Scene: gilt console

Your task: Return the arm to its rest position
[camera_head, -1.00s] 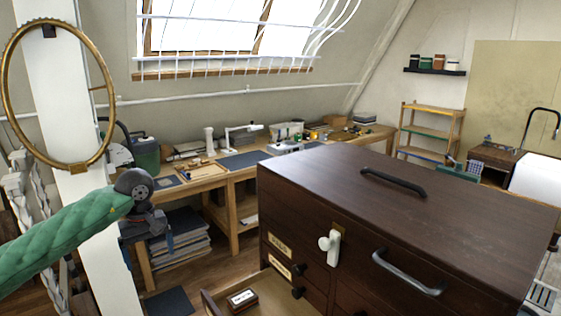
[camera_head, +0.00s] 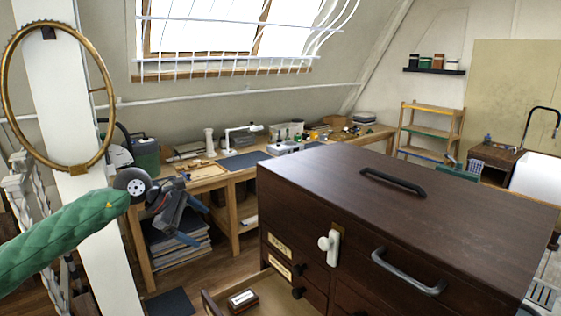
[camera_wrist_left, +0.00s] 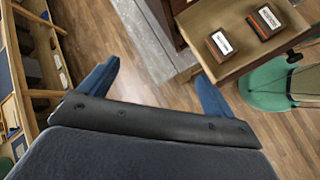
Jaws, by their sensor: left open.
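My left arm comes in from the left in a green padded sleeve. My left gripper (camera_head: 179,217) is in front of the workbench, left of the dark wooden cabinet and clear of it. In the left wrist view its two blue fingers (camera_wrist_left: 157,88) are spread wide with only floor between them, so it is open and empty. The right gripper is in neither view.
The dark cabinet (camera_head: 420,190) fills the lower right. Its open drawer (camera_head: 262,297) holds a small labelled block (camera_head: 242,299); the wrist view shows two such blocks (camera_wrist_left: 222,43). A white post (camera_head: 55,90) with a brass ring stands left. A workbench (camera_head: 232,175) runs behind.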

